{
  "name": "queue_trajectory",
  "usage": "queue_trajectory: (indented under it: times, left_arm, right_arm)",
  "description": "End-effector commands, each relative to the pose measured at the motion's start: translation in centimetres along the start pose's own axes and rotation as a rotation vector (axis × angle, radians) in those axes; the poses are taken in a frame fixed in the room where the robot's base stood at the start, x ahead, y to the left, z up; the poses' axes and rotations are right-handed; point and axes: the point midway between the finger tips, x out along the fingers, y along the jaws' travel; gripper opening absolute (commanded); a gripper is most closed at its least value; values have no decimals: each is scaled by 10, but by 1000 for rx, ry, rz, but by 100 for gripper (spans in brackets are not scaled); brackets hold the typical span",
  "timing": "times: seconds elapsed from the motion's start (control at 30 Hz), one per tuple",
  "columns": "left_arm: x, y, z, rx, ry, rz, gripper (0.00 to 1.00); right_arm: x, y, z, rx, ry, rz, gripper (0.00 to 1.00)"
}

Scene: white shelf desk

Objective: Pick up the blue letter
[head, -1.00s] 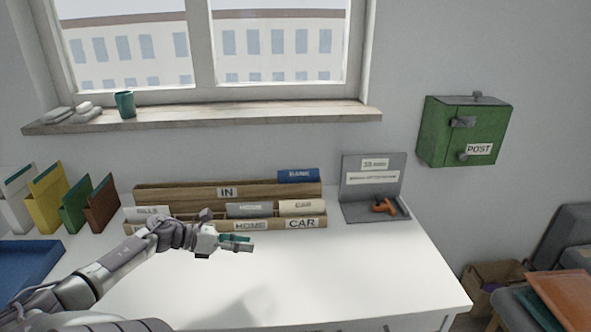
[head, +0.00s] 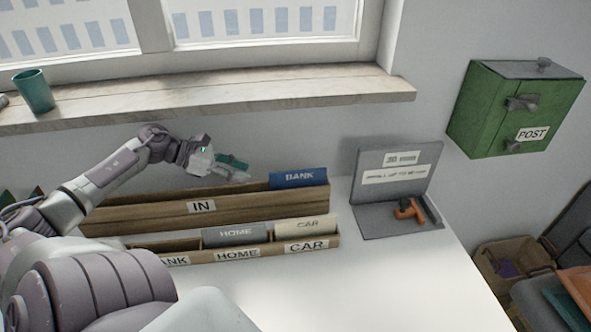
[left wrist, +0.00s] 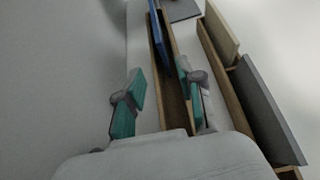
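The blue letter (head: 298,178), marked BANK, stands upright at the right end of the wooden IN tray (head: 255,208). In the left wrist view the blue letter (left wrist: 157,35) shows edge-on, ahead of the gripper and between the lines of its two fingers. My right gripper is not in view.
In front stands a lower wooden tray (head: 215,255) with a grey HOME letter (head: 235,235) and a cream CAR letter (head: 306,226). A grey stand with an orange-handled tool (head: 409,211) is to the right. The window sill (head: 220,97) runs behind. The desk's front is clear.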

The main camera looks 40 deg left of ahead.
Motion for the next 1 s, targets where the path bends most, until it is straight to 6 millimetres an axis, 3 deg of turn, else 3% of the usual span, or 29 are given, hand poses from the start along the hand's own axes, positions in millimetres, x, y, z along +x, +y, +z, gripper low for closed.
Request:
queue_trajectory:
  times: [0.4, 0.77, 1.0]
  left_arm:
    - [77, 0, 42, 4, -1, 0, 38]
    - [98, 0, 50, 0, -4, 1, 38]
    - [122, 1, 51, -1, -7, 3, 38]
  right_arm:
    - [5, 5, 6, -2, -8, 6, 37]
    - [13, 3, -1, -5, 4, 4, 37]
    - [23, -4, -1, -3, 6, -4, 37]
